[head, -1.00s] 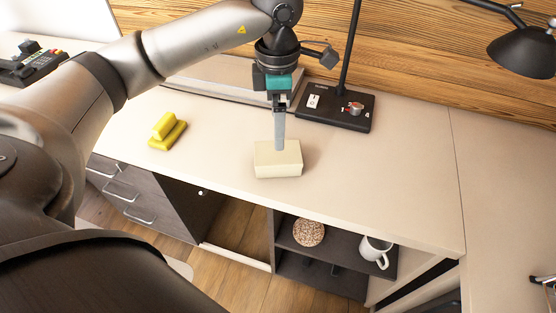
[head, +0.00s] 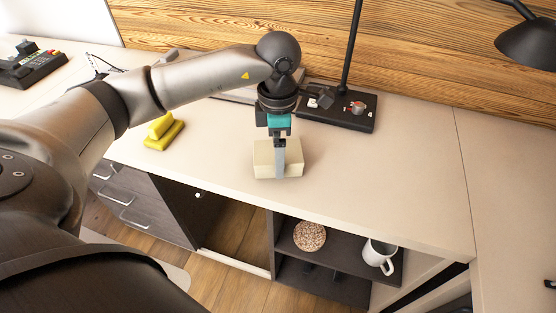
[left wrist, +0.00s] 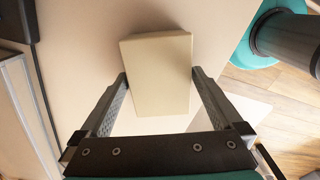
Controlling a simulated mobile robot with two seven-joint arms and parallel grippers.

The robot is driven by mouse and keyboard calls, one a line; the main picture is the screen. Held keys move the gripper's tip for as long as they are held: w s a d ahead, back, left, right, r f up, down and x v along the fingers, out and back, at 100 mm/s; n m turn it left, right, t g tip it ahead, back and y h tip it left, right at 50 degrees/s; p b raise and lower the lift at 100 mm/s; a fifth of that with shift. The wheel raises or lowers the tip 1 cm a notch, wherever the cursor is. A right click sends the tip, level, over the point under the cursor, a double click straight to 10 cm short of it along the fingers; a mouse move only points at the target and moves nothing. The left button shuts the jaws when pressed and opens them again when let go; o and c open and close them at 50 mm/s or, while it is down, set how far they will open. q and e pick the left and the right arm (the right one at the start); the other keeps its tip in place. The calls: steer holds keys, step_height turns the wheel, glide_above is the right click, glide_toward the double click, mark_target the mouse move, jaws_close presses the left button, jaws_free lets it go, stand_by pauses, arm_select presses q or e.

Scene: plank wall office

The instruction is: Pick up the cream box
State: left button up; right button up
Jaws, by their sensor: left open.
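The cream box (head: 264,158) lies on the light desk top near its front edge. It also shows in the left wrist view (left wrist: 158,72), with its near part between the fingers. My left gripper (head: 280,172) points down at the box, and one finger hides part of it in the head view. In the left wrist view my left gripper (left wrist: 160,76) is open, with one finger on each side of the box. The fingertips are close to the box's sides; I cannot tell whether they touch. My right gripper is not clearly visible.
A yellow object (head: 163,131) lies on the desk to the left. A black lamp (head: 340,115) stands behind the box, and its shade (head: 528,45) hangs at upper right. A mug (head: 378,255) and a round speckled thing (head: 309,236) sit on the shelf below. The desk right of the box is clear.

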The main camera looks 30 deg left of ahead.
arm_select(q)
steer(key=shift+f, duration=0.45)
arm_select(e)
steer(key=shift+w+a+r, duration=0.15)
steer(key=shift+r, duration=0.15)
arm_select(q)
steer(key=c, duration=1.3)
steer(key=shift+r, duration=0.2)
